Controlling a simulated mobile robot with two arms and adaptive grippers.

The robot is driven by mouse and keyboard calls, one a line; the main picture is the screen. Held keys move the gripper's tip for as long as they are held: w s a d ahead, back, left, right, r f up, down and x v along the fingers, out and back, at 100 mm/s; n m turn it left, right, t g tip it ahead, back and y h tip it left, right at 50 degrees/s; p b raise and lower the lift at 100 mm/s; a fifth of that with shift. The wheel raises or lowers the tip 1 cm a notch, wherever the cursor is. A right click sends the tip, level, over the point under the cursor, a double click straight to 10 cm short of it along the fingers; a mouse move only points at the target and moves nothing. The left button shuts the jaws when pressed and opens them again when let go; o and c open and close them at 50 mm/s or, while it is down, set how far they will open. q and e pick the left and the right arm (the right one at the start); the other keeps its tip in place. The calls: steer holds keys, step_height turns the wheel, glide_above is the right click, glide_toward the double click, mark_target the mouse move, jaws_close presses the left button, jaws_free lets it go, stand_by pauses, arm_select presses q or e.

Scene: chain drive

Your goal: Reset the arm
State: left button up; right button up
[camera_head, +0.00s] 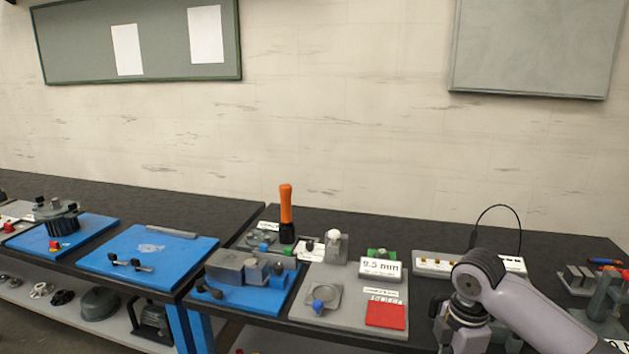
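My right arm (525,310) comes in from the lower right and bends at a dark joint over the right part of the bench. Its wrist end (465,335) points down and is cut off by the bottom edge of the camera_head view. The fingertips of the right gripper do not show, so I cannot tell whether it is open or shut. My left arm and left gripper are not in view.
Black benches (230,205) run along the wall. Blue boards (150,250) lie at the left. A grey fixture plate (345,325) with a red pad (385,315) lies beside my arm. An orange-handled tool (286,205) stands upright. A cabled box (435,265) sits behind my arm.

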steer(key=w+a+f+m+t+y, duration=0.1)
steer(key=w+f+m, duration=0.15)
steer(key=f, duration=0.65)
steer(key=w+a+f+m+t+y, duration=0.15)
steer(key=f+m, duration=0.25)
steer(key=f, duration=0.4)
steer(key=s+d+f+m+h, duration=0.1)
steer(key=s+d+f+m, duration=0.2)
steer(key=f, duration=0.8)
steer(key=s+f+m+h, duration=0.1)
steer(key=s+f+m, duration=0.1)
steer(key=s+f, duration=0.65)
steer(key=s+f+m, duration=0.3)
steer(key=s+f, duration=0.9)
steer(key=f, duration=0.2)
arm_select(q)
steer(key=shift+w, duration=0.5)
arm_select(e)
steer(key=s+a+f+m, duration=0.1)
steer(key=s+f, duration=0.2)
steer(key=s, duration=0.9)
steer(key=s+a+f+g, duration=0.1)
steer(key=s+f, duration=0.3)
steer(key=s, duration=0.8)
steer(key=shift+a+m, duration=0.15)
steer(key=shift+m, duration=0.2)
steer(key=shift+g+h, duration=0.25)
